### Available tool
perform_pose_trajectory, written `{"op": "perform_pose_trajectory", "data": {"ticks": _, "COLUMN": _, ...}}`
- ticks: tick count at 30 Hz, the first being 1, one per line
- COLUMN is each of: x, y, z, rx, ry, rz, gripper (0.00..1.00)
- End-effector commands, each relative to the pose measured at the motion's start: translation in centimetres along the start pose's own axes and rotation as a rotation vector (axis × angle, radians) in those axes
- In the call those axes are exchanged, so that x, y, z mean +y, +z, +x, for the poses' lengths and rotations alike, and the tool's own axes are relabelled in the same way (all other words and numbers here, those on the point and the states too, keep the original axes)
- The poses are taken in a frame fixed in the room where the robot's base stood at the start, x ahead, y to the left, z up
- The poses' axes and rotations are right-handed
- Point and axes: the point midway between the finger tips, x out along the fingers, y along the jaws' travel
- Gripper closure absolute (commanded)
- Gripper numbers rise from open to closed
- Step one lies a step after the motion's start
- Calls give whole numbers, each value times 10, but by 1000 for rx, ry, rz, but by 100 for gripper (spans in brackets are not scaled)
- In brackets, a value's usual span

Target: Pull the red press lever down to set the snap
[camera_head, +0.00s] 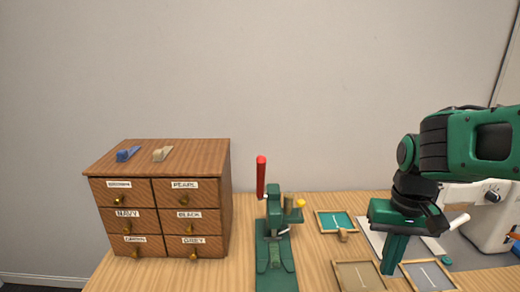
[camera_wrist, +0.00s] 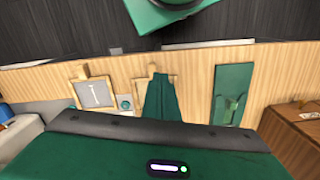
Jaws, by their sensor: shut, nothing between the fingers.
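The green snap press (camera_head: 275,240) stands on the wooden table, right of the drawer cabinet. Its red press lever (camera_head: 261,178) points nearly straight up from the press's left side. My gripper (camera_head: 392,268) hangs fingers down over the right part of the table, well to the right of the press and apart from it. The fingers are shut with nothing between them. In the wrist view, my green fingers (camera_wrist: 166,100) show in the middle, and the press (camera_wrist: 230,95) shows to their right. I cannot make out the red lever there.
A wooden drawer cabinet (camera_head: 160,200) with labelled drawers stands at left, with a blue clip (camera_head: 127,154) and a beige clip (camera_head: 161,154) on top. Framed trays (camera_head: 357,277) lie around my gripper. A white sewing machine (camera_head: 490,220) stands at right. A wall is behind.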

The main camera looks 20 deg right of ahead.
Motion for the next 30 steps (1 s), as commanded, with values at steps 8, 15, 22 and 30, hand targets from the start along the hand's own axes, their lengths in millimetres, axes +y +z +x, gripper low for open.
{"op": "perform_pose_trajectory", "data": {"ticks": 8, "x": -25, "y": -57, "z": -68, "rx": 74, "ry": 30, "rz": -12, "gripper": 100}}
{"op": "perform_pose_trajectory", "data": {"ticks": 15, "x": -130, "y": -141, "z": -176, "rx": 180, "ry": 26, "rz": -31, "gripper": 100}}
{"op": "perform_pose_trajectory", "data": {"ticks": 22, "x": -243, "y": -164, "z": -254, "rx": 239, "ry": -45, "rz": -48, "gripper": 100}}
{"op": "perform_pose_trajectory", "data": {"ticks": 30, "x": -300, "y": -159, "z": -287, "rx": 251, "ry": -99, "rz": -57, "gripper": 100}}
